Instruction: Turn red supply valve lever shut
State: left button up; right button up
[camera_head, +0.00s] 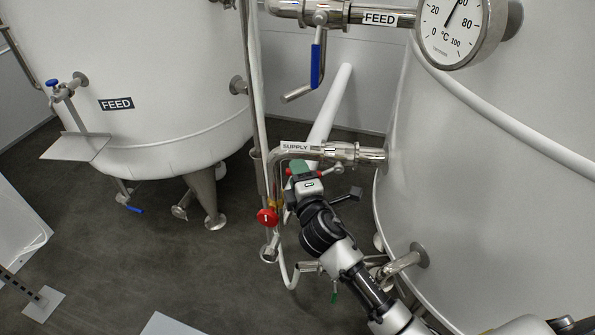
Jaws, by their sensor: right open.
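The steel supply pipe (333,152), labelled SUPPLY, runs into the large tank on the right. Just under it, small red parts that look like the red lever (321,173) show beside my right gripper (318,183). The gripper covers much of the valve there, so the lever's angle is hard to tell. My right gripper is open, its dark fingers spread just below the supply pipe. I cannot tell whether it touches the lever. My left gripper is not in view.
A round red knob (267,216) sits on a thin vertical pipe left of my right gripper. A blue lever (316,65) hangs from the FEED pipe above, beside a temperature gauge (461,27). A white FEED tank (150,80) stands left. Dark floor (150,250) between is mostly open.

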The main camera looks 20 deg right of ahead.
jog(key=shift+w, duration=0.5)
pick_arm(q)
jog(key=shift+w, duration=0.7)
pick_arm(e)
grip_shut()
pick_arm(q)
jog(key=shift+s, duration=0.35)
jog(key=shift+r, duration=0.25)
